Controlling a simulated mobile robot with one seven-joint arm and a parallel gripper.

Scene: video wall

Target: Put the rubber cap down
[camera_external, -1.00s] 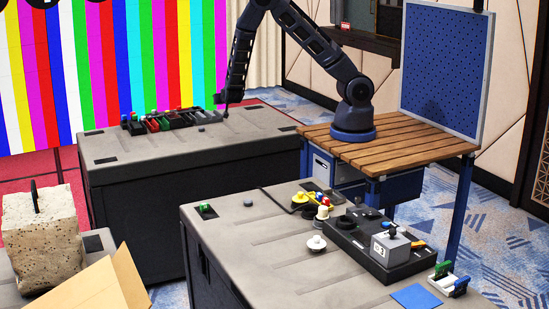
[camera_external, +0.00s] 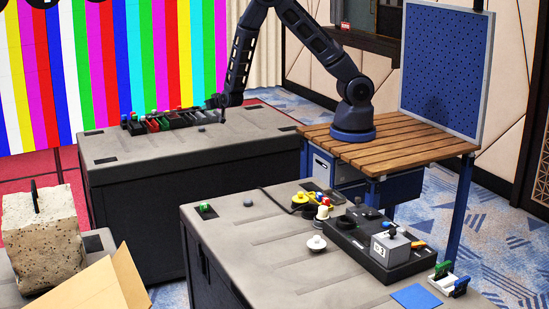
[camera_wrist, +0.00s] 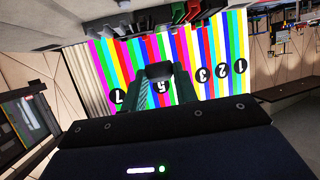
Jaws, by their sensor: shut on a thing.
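My gripper (camera_wrist: 158,88) is shut on a dark rubber cap (camera_wrist: 158,71), which sits between the fingertips in the wrist view. In the external view my gripper (camera_external: 214,102) is low over the far grey case (camera_external: 240,130), near the right end of the row of small coloured items. The cap is too small and dark there to make out against the gripper. A small dark spot lies on the case top just below the gripper; I cannot tell what it is.
A row of dark bins with coloured pieces (camera_external: 160,122) stands along the far case's back edge. The striped video wall (camera_external: 110,70) is behind. A nearer case (camera_external: 250,240) carries a black device (camera_external: 375,245) and several small parts.

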